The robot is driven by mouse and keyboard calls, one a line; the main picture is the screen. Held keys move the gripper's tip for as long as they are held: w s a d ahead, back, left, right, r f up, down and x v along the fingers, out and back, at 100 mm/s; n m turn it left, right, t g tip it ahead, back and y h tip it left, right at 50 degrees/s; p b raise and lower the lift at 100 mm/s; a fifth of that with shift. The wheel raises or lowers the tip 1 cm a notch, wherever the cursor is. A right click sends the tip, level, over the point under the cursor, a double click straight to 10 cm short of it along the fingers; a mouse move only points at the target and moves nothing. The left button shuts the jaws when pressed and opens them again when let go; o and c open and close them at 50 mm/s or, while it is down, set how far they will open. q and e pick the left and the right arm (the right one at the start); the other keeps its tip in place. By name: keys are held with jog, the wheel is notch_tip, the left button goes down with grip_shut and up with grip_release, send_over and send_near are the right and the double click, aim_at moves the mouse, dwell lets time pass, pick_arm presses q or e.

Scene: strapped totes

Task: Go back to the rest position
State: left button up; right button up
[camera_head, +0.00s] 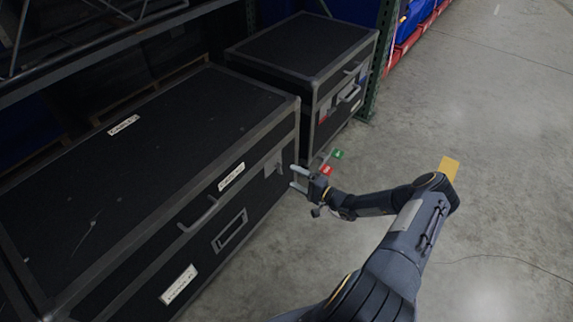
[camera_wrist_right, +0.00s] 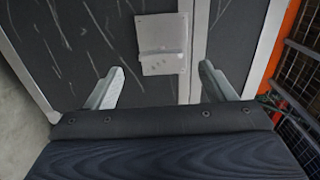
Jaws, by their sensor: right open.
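My right gripper (camera_head: 297,178) is at the front right corner of a large black case, and its arm reaches in from the lower right. In the right wrist view the two fingers of this gripper (camera_wrist_right: 165,85) are spread wide with nothing between them. A metal latch (camera_wrist_right: 161,44) on the case shows just beyond the fingertips. I cannot tell whether the fingers touch the case. My left gripper is not in view.
The large black case (camera_head: 95,185) with metal edges and white labels fills the left. A smaller black case (camera_head: 300,45) stands behind it by a green rack post (camera_head: 378,60). Red and green tags (camera_head: 327,170) show near the gripper. Concrete floor (camera_head: 490,130) is open at right.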

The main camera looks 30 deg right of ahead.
jog(key=s+a+r+n+g+y, duration=0.1)
jog(key=s+a+r+n+g, duration=0.1)
jog(key=a+r+n+g, duration=0.35)
jog(key=s+a+r+n+g+y, duration=0.25)
jog(key=a+r, duration=0.35)
jog(key=r, duration=0.4)
jog(key=s+a+r+n+g+y, duration=0.1)
jog(key=s+a+r+n+g, duration=0.3)
jog(key=r, duration=0.3)
jog(key=s+a+r+h, duration=0.1)
jog(key=s+r+h, duration=0.2)
jog(key=s, duration=0.4)
jog(key=s+a+r+t+h, duration=0.1)
jog(key=s+a+r+h, duration=0.15)
jog(key=s, duration=0.45)
jog(key=s+a+r+h, duration=0.15)
jog(key=s+r, duration=0.25)
jog(key=s, duration=0.4)
notch_tip(320, 180, up, 25)
jog(key=d+p, duration=0.1)
jog(key=p, duration=2.5)
jog(key=shift+r+h, duration=0.15)
jog(key=shift+h, duration=0.2)
